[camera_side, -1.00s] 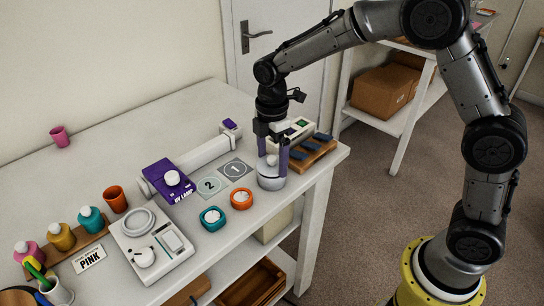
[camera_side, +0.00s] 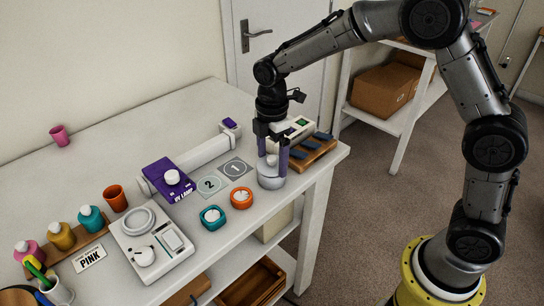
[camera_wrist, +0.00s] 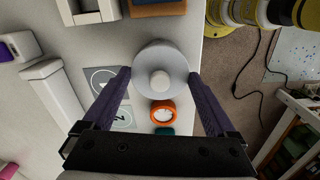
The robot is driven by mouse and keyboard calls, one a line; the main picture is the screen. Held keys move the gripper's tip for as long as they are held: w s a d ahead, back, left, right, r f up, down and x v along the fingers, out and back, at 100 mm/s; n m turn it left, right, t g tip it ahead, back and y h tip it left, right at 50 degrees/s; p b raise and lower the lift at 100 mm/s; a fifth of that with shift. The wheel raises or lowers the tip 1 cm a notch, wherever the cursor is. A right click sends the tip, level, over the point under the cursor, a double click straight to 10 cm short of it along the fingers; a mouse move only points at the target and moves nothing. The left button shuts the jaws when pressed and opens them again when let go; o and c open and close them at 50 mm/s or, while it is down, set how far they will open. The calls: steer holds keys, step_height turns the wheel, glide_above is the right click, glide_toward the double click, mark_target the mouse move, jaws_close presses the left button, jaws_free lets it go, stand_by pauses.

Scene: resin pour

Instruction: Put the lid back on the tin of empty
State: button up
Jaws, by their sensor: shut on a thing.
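A pale grey round lid with a white knob (camera_wrist: 160,81) lies between my gripper's purple fingers in the wrist view. My gripper (camera_side: 272,167) points straight down and is shut on the lid at its sides. Below the lid in the side view is the grey tin (camera_side: 271,183), upright near the table's right end. The lid looks level and over the tin; whether it is fully seated cannot be told. The fingers hide part of the rim, and the tin's inside is not visible.
Orange (camera_side: 241,198) and teal (camera_side: 212,217) round pieces sit left of the tin. Mats marked 1 (camera_side: 236,167) and 2 (camera_side: 209,185) lie bare. A wooden rack (camera_side: 313,153) is close at right. A purple UV lamp (camera_side: 168,181) and white scale (camera_side: 150,245) stand farther left.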

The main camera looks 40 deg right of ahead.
stand_by(0.4)
steer(key=o, duration=1)
steer(key=shift+c, duration=0.2)
steer(key=shift+r, duration=0.1)
steer(key=shift+r, duration=3.4)
jaws_close()
steer(key=shift+f, duration=0.65)
